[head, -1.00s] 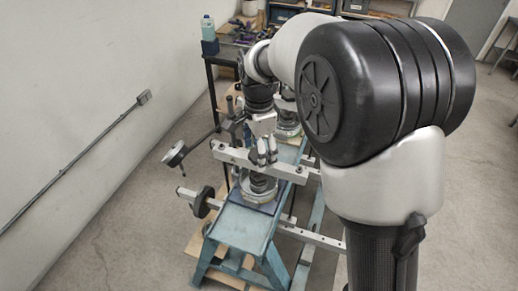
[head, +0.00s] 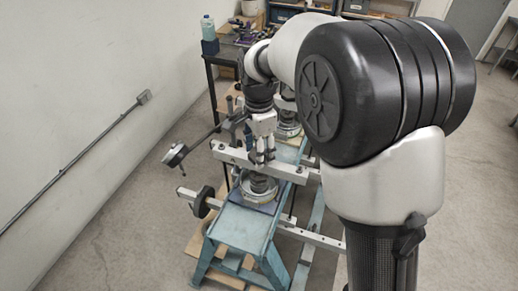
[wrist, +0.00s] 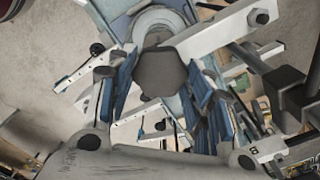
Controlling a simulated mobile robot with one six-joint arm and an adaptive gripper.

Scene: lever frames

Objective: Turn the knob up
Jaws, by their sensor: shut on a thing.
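My gripper (head: 262,157) points down over the blue bench, beside the pale beam (head: 225,153). In the wrist view its two fingers stand either side of a dark grey, faceted block, which I take as the knob (wrist: 160,74). The gripper is shut on it. The head view is too small to show the knob between the fingers. Below the fingertips a round metal fixture (head: 260,190) sits on the bench; it also shows in the wrist view (wrist: 157,22), partly hidden behind the knob.
The blue bench (head: 238,228) carries a second round fixture (head: 288,127) farther back. A bottle (head: 208,28) stands at the back.

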